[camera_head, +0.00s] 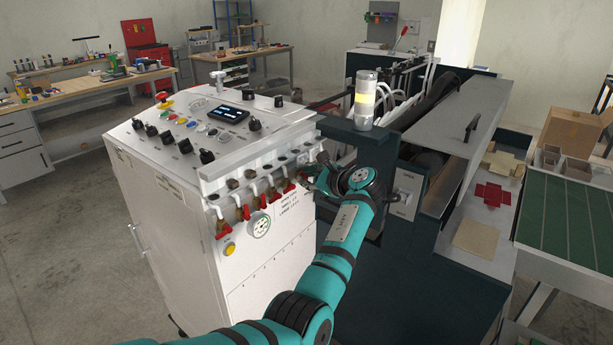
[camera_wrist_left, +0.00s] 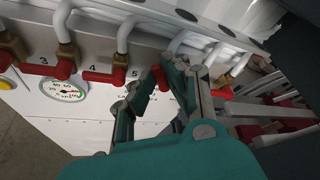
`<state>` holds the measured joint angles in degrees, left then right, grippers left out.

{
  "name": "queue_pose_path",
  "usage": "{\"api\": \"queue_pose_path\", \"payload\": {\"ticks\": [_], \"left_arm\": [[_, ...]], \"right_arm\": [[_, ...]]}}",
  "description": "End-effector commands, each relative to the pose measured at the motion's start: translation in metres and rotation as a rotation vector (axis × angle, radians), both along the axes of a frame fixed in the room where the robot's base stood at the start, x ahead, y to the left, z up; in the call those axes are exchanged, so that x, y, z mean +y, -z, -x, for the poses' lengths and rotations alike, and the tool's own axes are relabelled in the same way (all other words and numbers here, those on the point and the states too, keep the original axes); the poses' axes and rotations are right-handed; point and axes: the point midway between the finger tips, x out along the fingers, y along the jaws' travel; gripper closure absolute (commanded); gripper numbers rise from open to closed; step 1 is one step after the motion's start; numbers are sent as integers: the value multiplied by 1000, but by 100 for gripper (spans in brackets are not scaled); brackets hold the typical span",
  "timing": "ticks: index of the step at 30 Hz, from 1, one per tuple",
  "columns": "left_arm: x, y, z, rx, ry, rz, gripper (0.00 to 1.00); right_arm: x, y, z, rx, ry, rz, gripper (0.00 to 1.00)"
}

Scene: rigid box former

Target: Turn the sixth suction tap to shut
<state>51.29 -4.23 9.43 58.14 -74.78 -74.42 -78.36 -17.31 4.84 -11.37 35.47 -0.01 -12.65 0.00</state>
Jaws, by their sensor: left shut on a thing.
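A row of suction taps with red handles and brass bodies runs along the white cabinet's upper edge; one near tap (camera_head: 222,226) hangs at the left end. In the wrist view the labels 3, 4 and 5 show left of the fingers. The handle by label 4 (camera_wrist_left: 104,76) lies sideways. The fingers partly hide the held tap, so I cannot tell its number. My right gripper is out of view.
White hoses (camera_wrist_left: 127,32) rise from the taps close to the fingers. A round gauge (camera_head: 259,227) is below the row. A signal lamp (camera_head: 365,100) stands behind my wrist, and the dark machine frame (camera_head: 345,134) is close on the right.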

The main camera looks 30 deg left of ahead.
Motion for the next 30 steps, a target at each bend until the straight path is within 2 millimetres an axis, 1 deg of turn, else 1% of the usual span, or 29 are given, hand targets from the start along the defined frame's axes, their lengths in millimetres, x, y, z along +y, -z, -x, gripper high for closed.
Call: {"api": "queue_pose_path", "payload": {"ticks": [10,17,23,30], "left_arm": [[1,1,1,-20,-1,1,100],[2,5,4,-126,-1,7,100],[2,11,7,-290,-1,20,100],[2,19,10,-516,-1,38,100]], "right_arm": [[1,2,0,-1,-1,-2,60],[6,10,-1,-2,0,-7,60],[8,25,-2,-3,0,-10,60],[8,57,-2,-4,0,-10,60]]}}
